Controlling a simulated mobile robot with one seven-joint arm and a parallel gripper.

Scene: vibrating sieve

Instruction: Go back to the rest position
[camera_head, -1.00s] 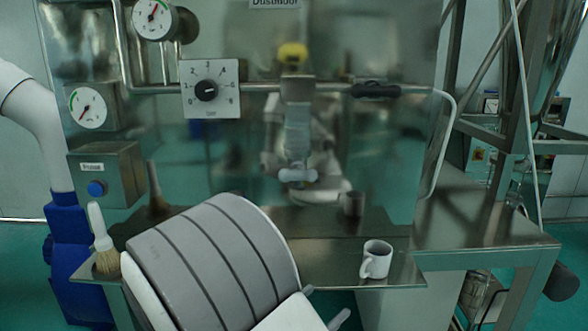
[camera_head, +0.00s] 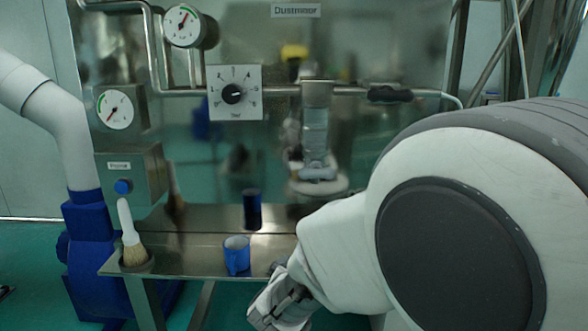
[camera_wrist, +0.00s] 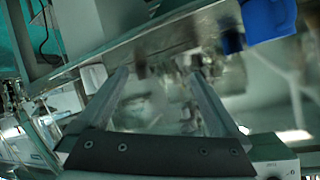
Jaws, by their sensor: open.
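My arm fills the right of the head view. My gripper (camera_head: 280,302) is low in the picture, in front of and below the steel shelf (camera_head: 190,226). The wrist view shows its two fingers (camera_wrist: 160,82) spread apart with nothing between them. A blue cup (camera_head: 237,256) stands upright on the shelf, left of my gripper and apart from it. A blue object, probably this cup, also shows at the upper right of the wrist view (camera_wrist: 268,18).
A brush (camera_head: 131,240) stands at the shelf's left end. Gauges (camera_head: 114,109), a dial (camera_head: 233,92) and a box with a blue button (camera_head: 123,186) are on the machine. A blue and white pipe (camera_head: 84,215) stands at the left. My arm hides the shelf's right part.

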